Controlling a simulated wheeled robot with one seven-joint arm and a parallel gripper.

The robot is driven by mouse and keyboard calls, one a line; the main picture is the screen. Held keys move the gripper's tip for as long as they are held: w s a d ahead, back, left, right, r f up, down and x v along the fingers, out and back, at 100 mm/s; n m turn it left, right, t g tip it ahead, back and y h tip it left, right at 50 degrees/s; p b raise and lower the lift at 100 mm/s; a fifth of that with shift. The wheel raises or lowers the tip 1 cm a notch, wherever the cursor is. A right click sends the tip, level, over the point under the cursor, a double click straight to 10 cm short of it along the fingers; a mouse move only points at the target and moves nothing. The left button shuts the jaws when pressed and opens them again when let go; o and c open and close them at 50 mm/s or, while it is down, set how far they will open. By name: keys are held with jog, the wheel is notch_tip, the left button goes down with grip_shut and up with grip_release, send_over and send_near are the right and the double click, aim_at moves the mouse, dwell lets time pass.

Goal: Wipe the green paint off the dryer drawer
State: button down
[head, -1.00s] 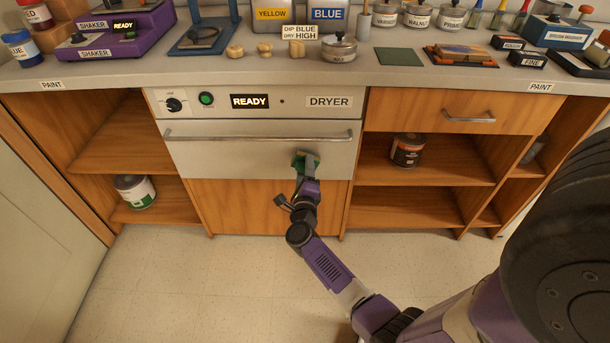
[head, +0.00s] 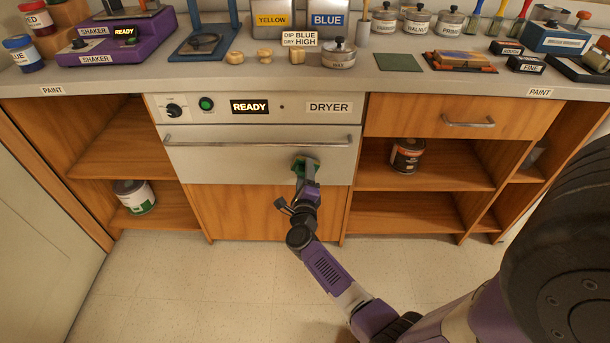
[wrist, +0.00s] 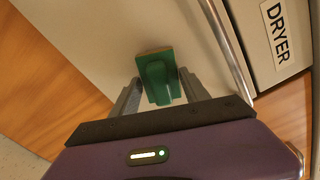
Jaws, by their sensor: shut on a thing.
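The dryer drawer (head: 230,161) has a pale flat front with a long metal bar handle along its top, and it is closed. My gripper (head: 306,167) is at the right part of this front, below the handle. It is shut on a green-handled wiping pad (wrist: 157,75) with a brownish edge, between the two grey fingers in the wrist view. The pad (head: 303,160) appears to be against the drawer front. I see no green paint on the bare parts of the front; what lies behind the pad is hidden.
The dryer panel (head: 265,106) above has a knob, a green button and a READY display. The counter (head: 110,78) above holds jars, blocks and tools. Open shelves flank the dryer, with a dark can (head: 407,155) on the right and a white-green can (head: 134,196) on the left.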

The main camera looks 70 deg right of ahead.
jog(key=shift+x, duration=0.75)
jog(key=shift+w+d+r, duration=0.1)
jog(key=shift+w+r, duration=0.1)
jog(key=shift+w, duration=0.05)
dwell(1.4)
jog(key=p+v, duration=0.2)
jog(key=v, duration=0.4)
jog(key=shift+s+f, duration=0.2)
dwell(0.4)
jog(key=shift+p+v, duration=0.6)
jog(key=shift+v, duration=0.85)
